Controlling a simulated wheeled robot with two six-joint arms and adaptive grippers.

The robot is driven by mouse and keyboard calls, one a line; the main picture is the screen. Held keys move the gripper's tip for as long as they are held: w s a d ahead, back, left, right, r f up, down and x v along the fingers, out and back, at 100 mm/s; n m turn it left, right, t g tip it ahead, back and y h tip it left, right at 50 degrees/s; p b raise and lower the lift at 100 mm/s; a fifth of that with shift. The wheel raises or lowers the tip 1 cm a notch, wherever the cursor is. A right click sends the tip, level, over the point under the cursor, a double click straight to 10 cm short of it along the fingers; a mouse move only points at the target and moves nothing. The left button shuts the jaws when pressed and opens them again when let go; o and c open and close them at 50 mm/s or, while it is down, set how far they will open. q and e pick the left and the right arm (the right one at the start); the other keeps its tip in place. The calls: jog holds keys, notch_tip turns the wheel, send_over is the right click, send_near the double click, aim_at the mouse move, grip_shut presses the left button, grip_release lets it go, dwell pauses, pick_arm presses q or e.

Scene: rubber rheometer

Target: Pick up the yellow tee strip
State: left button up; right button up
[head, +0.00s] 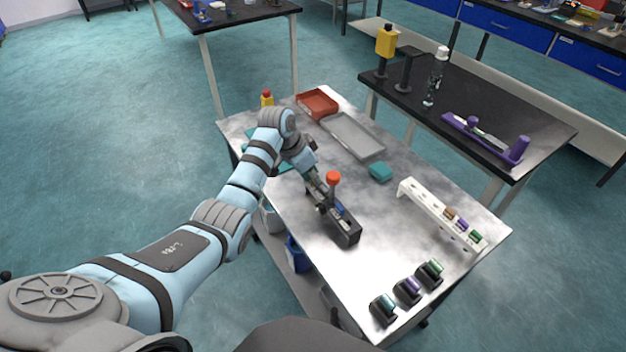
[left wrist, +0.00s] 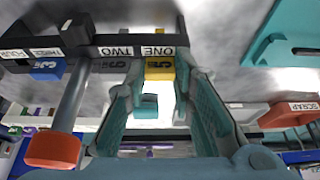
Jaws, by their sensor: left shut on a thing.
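The yellow tee strip (left wrist: 160,68) shows in the left wrist view at the slot labelled ONE of a black holder (left wrist: 115,52). My left gripper (left wrist: 158,76) has its teal fingers closed on either side of the strip. In the head view the black holder (head: 346,233) stands on the metal table, with my left gripper (head: 316,184) over its far end; the yellow strip cannot be made out there. A blue strip (left wrist: 48,70) sits further along the holder. My right gripper is not in view.
An orange-red knob on a lever (head: 333,178) rises beside the gripper; it also shows in the left wrist view (left wrist: 53,150). A grey tray (head: 352,136), a red bin (head: 317,104), a teal block (head: 380,172) and a white rack (head: 440,212) stand on the metal table (head: 400,245).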

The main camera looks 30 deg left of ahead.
pick_arm(q)
jog(key=shift+s+d+f, duration=0.1)
jog(key=shift+s+f, duration=0.1)
jog(key=shift+f, duration=0.05)
notch_tip(320, 180, up, 20)
jog(key=p, duration=0.2)
jog(key=shift+w, duration=0.2)
jog(key=shift+r, duration=0.1)
dwell(0.5)
